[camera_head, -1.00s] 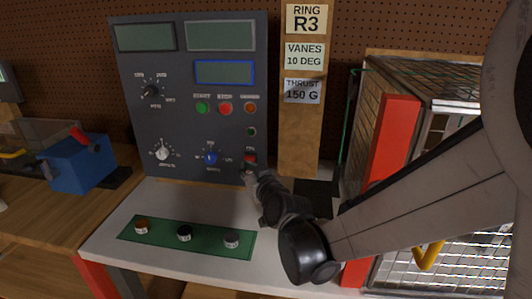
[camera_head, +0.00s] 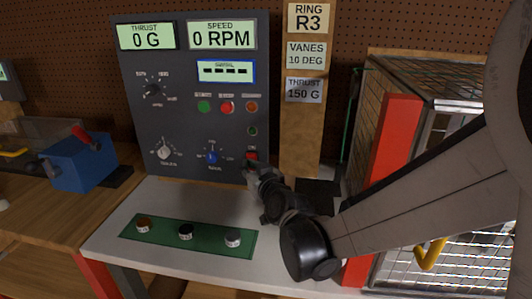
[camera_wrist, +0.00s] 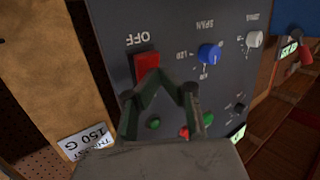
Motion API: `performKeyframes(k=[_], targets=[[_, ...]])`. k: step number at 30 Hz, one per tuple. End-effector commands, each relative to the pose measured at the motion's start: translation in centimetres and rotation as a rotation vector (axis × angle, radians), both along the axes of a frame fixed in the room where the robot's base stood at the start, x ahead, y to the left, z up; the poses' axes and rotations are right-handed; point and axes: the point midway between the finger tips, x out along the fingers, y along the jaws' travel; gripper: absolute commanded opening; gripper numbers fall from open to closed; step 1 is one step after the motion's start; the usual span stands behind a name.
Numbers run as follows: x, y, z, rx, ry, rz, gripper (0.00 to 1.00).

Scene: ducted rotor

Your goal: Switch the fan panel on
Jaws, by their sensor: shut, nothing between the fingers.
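The grey fan panel (camera_head: 190,120) stands upright at the back of the white bench. Its displays are lit: the thrust display (camera_head: 146,36) reads 0 G and the speed display (camera_head: 222,35) reads 0 RPM. A smaller blue-framed display (camera_head: 226,71) is also lit. The red power switch (camera_head: 252,156) is at the panel's lower right; in the wrist view the red switch (camera_wrist: 146,66) has OFF printed beside it. My gripper (camera_head: 251,169) is shut and empty at the switch, its fingertips (camera_wrist: 166,74) close to or touching it; contact is unclear.
Green START (camera_head: 204,107) and red STOP (camera_head: 227,107) buttons and several knobs sit on the panel. A green strip (camera_head: 210,243) with three knobs lies in front. A wire cage with a red post (camera_head: 398,130) stands right; a blue vise (camera_head: 84,166) stands left.

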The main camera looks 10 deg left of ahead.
Motion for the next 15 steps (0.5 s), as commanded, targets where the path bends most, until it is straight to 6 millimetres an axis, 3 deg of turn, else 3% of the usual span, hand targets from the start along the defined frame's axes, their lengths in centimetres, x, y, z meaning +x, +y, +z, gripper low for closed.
performKeyframes(k=[15], targets=[[-1.4,-0.1,-0.7,-0.001,-0.001,0.0,0.0]])
